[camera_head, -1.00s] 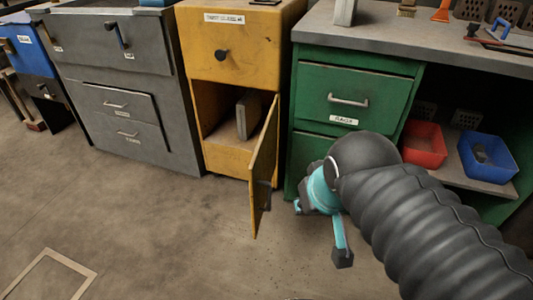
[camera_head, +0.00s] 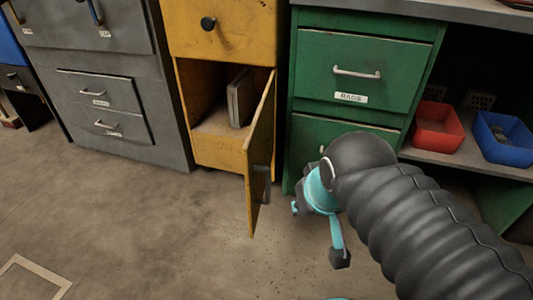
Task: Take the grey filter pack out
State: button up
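The grey filter pack (camera_head: 240,97) stands upright inside the lower compartment of the yellow cabinet (camera_head: 222,152), against its right side. The yellow door (camera_head: 260,160) is swung open toward me, its edge facing me and its handle on the right-hand face. My gripper (camera_head: 318,232) is to the right of the door, in front of the green cabinet, apart from the filter pack. The gap between the fingertips is empty, and the gripper looks open.
The green cabinet (camera_head: 357,72) with drawers stands right of the yellow one. A red bin (camera_head: 438,130) and a blue bin (camera_head: 503,140) sit on a low shelf at right. A grey cabinet (camera_head: 95,50) is at left. The floor (camera_head: 150,235) in front is clear.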

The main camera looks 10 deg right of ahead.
aim_at(241, 92)
jog(key=u, duration=3.65)
jog(key=k, duration=1.8)
jog(key=z, duration=1.95)
jog(key=i, duration=1)
jog(key=u, duration=0.2)
